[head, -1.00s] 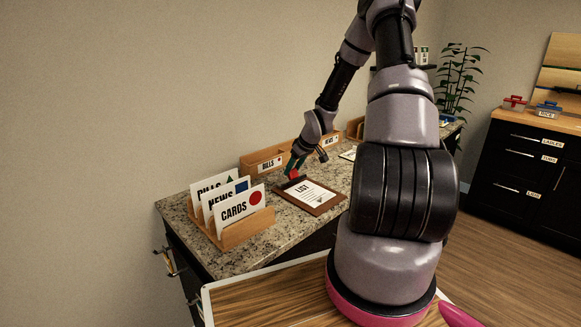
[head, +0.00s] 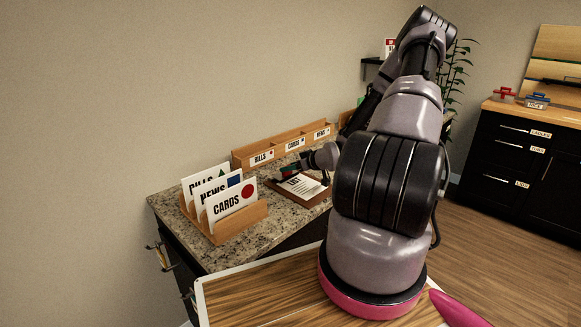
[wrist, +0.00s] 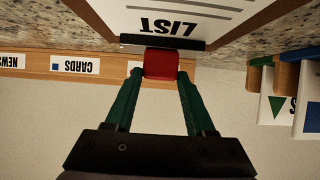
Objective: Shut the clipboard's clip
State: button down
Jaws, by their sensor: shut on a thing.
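The clipboard (head: 312,202) lies on the granite counter with a white sheet marked LIST (head: 300,186) on it. It shows upside down at the top of the wrist view (wrist: 250,30). A dark clip bar (wrist: 190,43) crosses the sheet's top edge, with a red tab (wrist: 161,62) at its middle. My gripper (wrist: 161,75) is shut on this red tab, with a green finger on each side. In the head view my gripper (head: 287,173) is low at the clipboard's clip end, partly hidden by my arm. I cannot tell how far the clip is raised.
A wooden holder (head: 240,226) with BILLS, NEWS and CARDS cards stands to the left of the clipboard. A long wooden sorter (head: 243,157) with BILLS, CARDS and NEWS labels stands behind, against the wall. Bare counter (head: 230,252) shows in front.

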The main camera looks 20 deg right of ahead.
dwell(0.3)
jog(key=shift+c, duration=1.2)
grip_release()
jog(key=v, duration=1)
jog(key=shift+s+d+r, duration=0.15)
jog(key=shift+s+r, duration=0.05)
jog(key=shift+s, duration=0.15)
